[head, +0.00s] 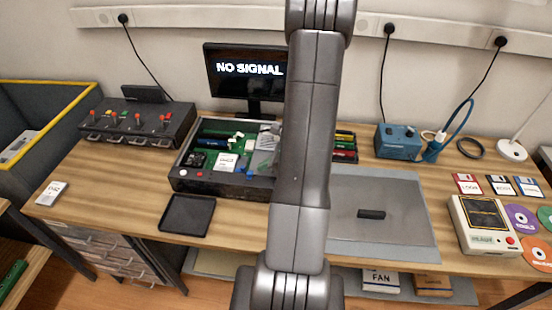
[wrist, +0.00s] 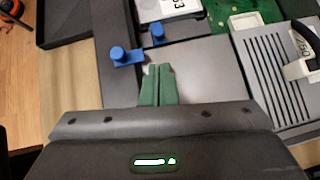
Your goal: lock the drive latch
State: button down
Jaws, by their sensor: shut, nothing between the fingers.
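The open computer case (head: 222,181) stands on the bench, and a drive with a white label (head: 228,162) lies inside it. In the wrist view, a blue latch piece with a round knob (wrist: 124,56) sits on the case edge, below the labelled drive (wrist: 182,8). A second small blue piece (wrist: 157,35) is just above and right of it. My gripper (wrist: 158,68) is shut and empty, its green fingers together just right of and below the knob. Contact with the latch cannot be told. In the head view my arm hides part of the case.
A black tray (head: 187,214) lies in front of the case, and a grey mat (head: 400,230) is to the right. A unit with a "750" label (wrist: 303,45) rises at the right of the wrist view. A monitor (head: 245,72) stands behind the case.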

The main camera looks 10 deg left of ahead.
aim_at(253, 170)
jog(key=shift+w+a+f+p, duration=0.1)
jog(key=shift+w+a+p, duration=0.1)
jog(key=shift+a, duration=0.5)
jog(key=shift+w+a+f+p, duration=0.1)
jog(key=shift+a+f+p, duration=0.05)
jog(key=shift+a, duration=0.5)
jog(key=shift+w+a+f+p, duration=0.1)
jog(key=shift+a+p, duration=0.1)
jog(key=shift+a, duration=0.5)
jog(key=shift+a+b, duration=0.35)
jog(key=shift+a, duration=0.65)
jog(key=d, duration=0.3)
jog(key=d+r, duration=0.1)
jog(key=shift+s+d, duration=0.3)
jog(key=shift+s, duration=0.05)
jog(key=v, duration=0.9)
jog(key=shift+b, duration=0.45)
jog(key=shift+d, duration=0.1)
